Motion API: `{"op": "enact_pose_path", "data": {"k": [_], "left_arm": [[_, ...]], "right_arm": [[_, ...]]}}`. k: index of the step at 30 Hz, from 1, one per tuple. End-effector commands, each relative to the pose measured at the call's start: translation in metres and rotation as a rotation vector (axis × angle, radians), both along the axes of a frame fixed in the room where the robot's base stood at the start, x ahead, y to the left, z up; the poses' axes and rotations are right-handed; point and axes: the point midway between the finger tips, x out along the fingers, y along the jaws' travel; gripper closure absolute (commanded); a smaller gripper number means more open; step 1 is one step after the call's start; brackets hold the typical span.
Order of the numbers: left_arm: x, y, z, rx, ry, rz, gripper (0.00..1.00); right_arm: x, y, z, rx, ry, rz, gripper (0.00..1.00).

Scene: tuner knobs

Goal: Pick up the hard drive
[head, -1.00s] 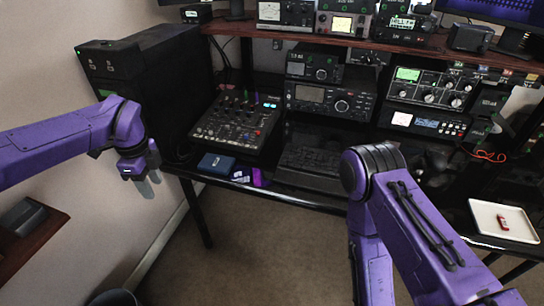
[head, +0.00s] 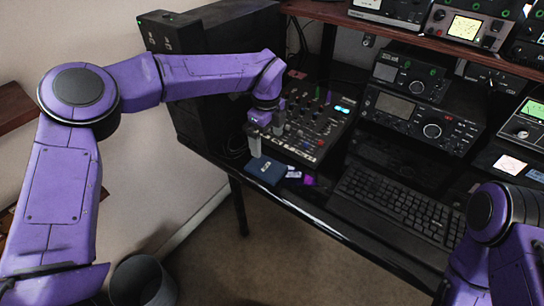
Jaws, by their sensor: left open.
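The hard drive, a small dark blue box (head: 266,171) with a light mark on top, lies flat near the front edge of the black desk. My left gripper (head: 266,140) is open above the back part of the box, pointing down, with its grey fingers apart. The nearer finger shows just above the box's back left corner; I cannot tell whether it touches. Nothing shows between the fingers. My right arm (head: 495,235) enters at the lower right; its gripper is out of view.
Small light sticks (head: 293,174) and a purple piece (head: 309,181) lie right beside the box. A mixer with knobs (head: 310,125) stands behind it, a keyboard (head: 400,207) to the right, and a black tower (head: 205,95) to the left. A bin (head: 140,282) stands on the floor.

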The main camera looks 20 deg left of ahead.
Motion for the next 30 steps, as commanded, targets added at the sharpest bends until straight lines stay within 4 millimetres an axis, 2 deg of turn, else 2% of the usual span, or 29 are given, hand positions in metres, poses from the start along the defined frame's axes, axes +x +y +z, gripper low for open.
{"op": "enact_pose_path", "data": {"k": [4, 11, 18, 25, 26, 30], "left_arm": [[-0.005, 0.0, -0.025, 0.0, 0.002, -0.002, 0.0], [-0.002, 0.001, -0.057, 0.002, 0.005, 0.0, 0.0], [-0.002, 0.002, -0.098, 0.001, 0.004, -0.001, 0.0], [-0.002, 0.002, -0.102, 0.001, 0.003, 0.0, 0.0], [-0.002, 0.002, -0.102, 0.001, 0.003, 0.0, 0.03], [-0.002, 0.002, -0.102, 0.001, 0.003, 0.0, 0.49]], "right_arm": [[-0.001, 0.0, 0.004, 0.0, 0.002, -0.001, 1.0], [-0.001, 0.0, 0.011, 0.0, 0.004, 0.0, 1.0], [0.0, 0.0, 0.02, 0.0, 0.001, 0.0, 1.0], [-0.001, 0.0, 0.02, 0.0, 0.002, -0.001, 1.0], [-0.001, 0.0, 0.02, 0.0, 0.002, -0.001, 1.0], [-0.001, 0.0, 0.02, 0.0, 0.002, -0.001, 1.0]]}}
